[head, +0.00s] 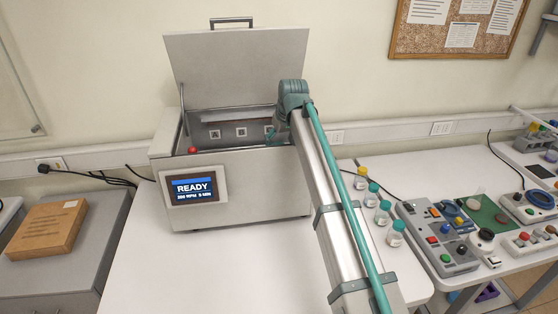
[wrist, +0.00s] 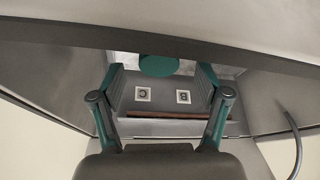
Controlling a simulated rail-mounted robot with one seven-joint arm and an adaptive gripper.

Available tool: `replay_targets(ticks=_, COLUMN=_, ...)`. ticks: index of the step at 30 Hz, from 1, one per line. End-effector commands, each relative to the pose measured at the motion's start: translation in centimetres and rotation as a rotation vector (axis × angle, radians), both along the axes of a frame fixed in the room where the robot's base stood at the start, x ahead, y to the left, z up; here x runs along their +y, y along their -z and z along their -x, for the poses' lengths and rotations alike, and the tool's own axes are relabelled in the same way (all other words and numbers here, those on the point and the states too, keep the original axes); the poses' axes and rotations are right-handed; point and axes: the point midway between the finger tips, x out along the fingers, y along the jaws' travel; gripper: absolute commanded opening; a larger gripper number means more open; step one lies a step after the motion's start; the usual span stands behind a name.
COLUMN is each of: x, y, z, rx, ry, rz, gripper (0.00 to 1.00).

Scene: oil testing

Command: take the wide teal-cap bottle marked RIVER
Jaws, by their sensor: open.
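In the wrist view, a round teal cap (wrist: 159,65) shows between the fingertips of my gripper (wrist: 160,78). The fingers are open, with a gap on each side of the cap. The bottle's body and any RIVER marking are hidden, so I cannot tell its name. In the head view, my gripper (head: 271,134) is low inside the open grey machine (head: 245,178), at its right end, mostly hidden by its front wall and my arm. Several small bottles stand on the table right of my arm, including a teal-cap one (head: 384,206); their labels are too small to read.
The machine's lid (head: 238,70) is raised, and its screen (head: 194,189) reads READY. White marker plates B (wrist: 184,97) and C (wrist: 142,94) sit on its inner wall. A yellow-cap bottle (head: 361,178) and control panels (head: 437,237) are at the right. The table front is clear.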

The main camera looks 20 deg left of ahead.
Motion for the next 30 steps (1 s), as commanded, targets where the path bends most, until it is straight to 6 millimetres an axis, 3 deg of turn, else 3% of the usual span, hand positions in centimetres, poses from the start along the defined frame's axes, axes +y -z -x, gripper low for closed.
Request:
replay_targets(ticks=9, x=0.8, y=2.6, z=-0.9, rx=0.001, ry=0.000, rz=0.001, gripper=0.75)
replay_targets(ticks=17, x=0.8, y=2.9, z=-0.9, rx=-0.001, ry=0.000, rz=-0.001, gripper=0.75)
replay_targets(ticks=30, x=0.8, y=2.8, z=-0.9, rx=-0.001, ry=0.000, rz=-0.001, gripper=0.04)
